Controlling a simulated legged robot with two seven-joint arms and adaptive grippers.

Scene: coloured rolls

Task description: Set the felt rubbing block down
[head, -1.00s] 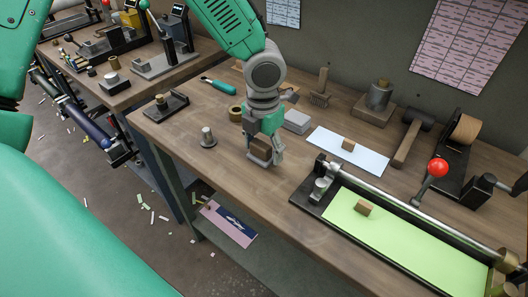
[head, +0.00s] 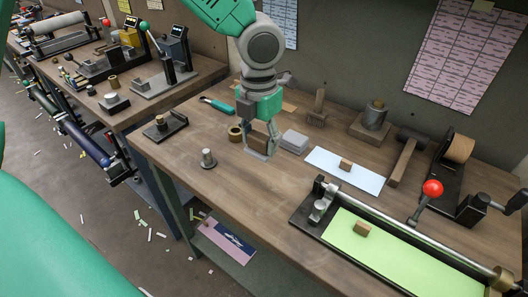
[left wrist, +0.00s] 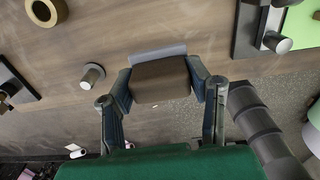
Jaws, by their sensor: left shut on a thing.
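The felt rubbing block is a brown block (head: 257,140) with a grey felt layer, which shows along its far edge in the left wrist view (left wrist: 158,54). My left gripper (head: 260,149) is shut on it, one finger at each side, over the middle of the wooden bench (head: 215,185). In the left wrist view the two fingertips (left wrist: 166,82) clasp the block's brown body (left wrist: 160,83). The block is low over the bench top; I cannot tell whether it touches. My right gripper is not in view.
A tape roll (head: 235,134), a grey block (head: 295,141) and a metal weight (head: 208,158) stand near the gripper. A pale blue sheet (head: 322,160) with a small wooden block (head: 346,165) lies to the right. A green-bedded press (head: 390,255) fills the front right. Bench front centre is clear.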

